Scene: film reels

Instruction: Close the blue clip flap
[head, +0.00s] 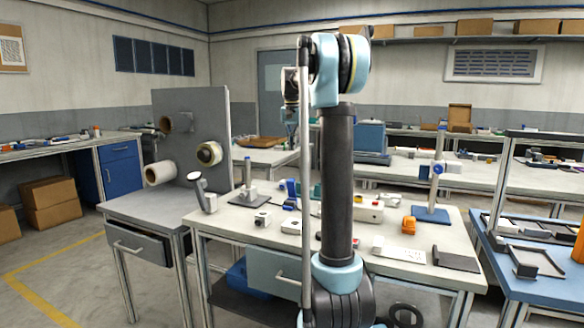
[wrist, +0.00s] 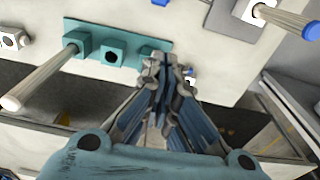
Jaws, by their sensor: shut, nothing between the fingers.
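In the wrist view my gripper (wrist: 162,60) points toward the bench with its fingers together and nothing between them. Its tips are close to the right end of a teal block plate (wrist: 85,57). A small blue and white piece (wrist: 190,74) lies just right of the fingertips, partly hidden by them. A blue-ended pale rod (wrist: 288,20) is at the upper right. I cannot tell which blue part is the clip flap or how far open it stands. In the head view my arm's column hides part of the bench, and small blue parts (head: 291,187) show left of it.
The workbench (head: 390,268) carries an orange block (head: 409,226), a dark tray (head: 456,261) and a blue-based stand (head: 431,214). A grey panel with film rolls (head: 209,154) stands at the left. A blue table (head: 520,290) with trays is at the right.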

